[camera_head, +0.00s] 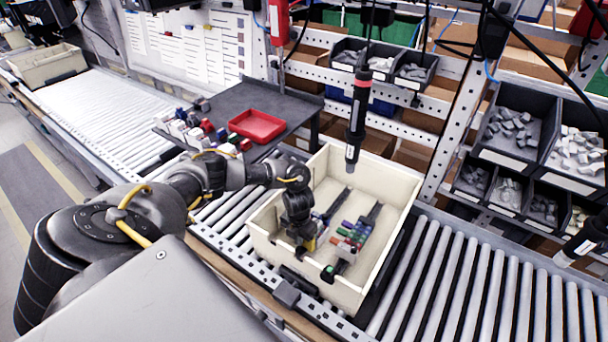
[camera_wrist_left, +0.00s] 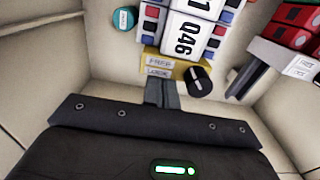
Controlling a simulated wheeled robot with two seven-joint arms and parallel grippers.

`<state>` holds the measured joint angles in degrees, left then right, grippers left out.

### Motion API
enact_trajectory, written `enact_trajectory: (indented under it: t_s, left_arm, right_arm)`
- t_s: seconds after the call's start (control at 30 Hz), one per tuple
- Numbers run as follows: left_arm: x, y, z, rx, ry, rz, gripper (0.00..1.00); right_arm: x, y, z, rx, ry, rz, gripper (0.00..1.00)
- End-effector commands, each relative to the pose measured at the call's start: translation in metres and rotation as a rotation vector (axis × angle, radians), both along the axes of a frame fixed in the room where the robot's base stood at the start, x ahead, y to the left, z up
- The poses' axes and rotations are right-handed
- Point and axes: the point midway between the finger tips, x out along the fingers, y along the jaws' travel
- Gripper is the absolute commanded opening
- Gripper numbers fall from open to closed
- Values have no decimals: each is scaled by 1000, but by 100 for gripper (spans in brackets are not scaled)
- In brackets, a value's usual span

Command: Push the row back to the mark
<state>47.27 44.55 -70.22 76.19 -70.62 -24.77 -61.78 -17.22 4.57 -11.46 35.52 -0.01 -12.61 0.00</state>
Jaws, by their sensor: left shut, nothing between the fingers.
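My left gripper (camera_head: 306,240) reaches down into the cream bin (camera_head: 394,212) on the roller conveyor, at its left side. In the left wrist view its fingers (camera_wrist_left: 162,92) are shut and empty, their tips right at a yellow block marked FREE and LOCK (camera_wrist_left: 172,68); I cannot tell if they touch. A black knob (camera_wrist_left: 199,81) with a white line sits beside that block. Behind it is a row of blue, red and white blocks with a white label (camera_wrist_left: 194,30). Another row with red blocks (camera_wrist_left: 292,36) lies to the right. No mark can be made out. My right gripper is not in view.
A black and red screwdriver (camera_head: 358,112) hangs over the bin's back. A dark side table with a red tray (camera_head: 257,126) and small blocks stands behind my left arm. Bins of grey parts (camera_head: 512,130) line the right rack. The rollers (camera_head: 490,290) right of the bin are clear.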

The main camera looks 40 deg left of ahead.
Motion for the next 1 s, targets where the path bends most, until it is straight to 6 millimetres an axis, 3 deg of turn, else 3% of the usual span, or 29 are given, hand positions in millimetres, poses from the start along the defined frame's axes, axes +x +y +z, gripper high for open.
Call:
enact_trajectory:
  t_s: [0.03, 0.3, 1.0]
  left_arm:
    - [9, 0, 2, -1, -17, 7, 0]
    - [24, 1, 4, -1, -26, 9, 0]
    - [51, 6, 4, 1, -27, 11, 0]
  right_arm:
    - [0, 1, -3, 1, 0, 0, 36]
    - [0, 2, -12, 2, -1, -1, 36]
    - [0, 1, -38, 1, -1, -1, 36]
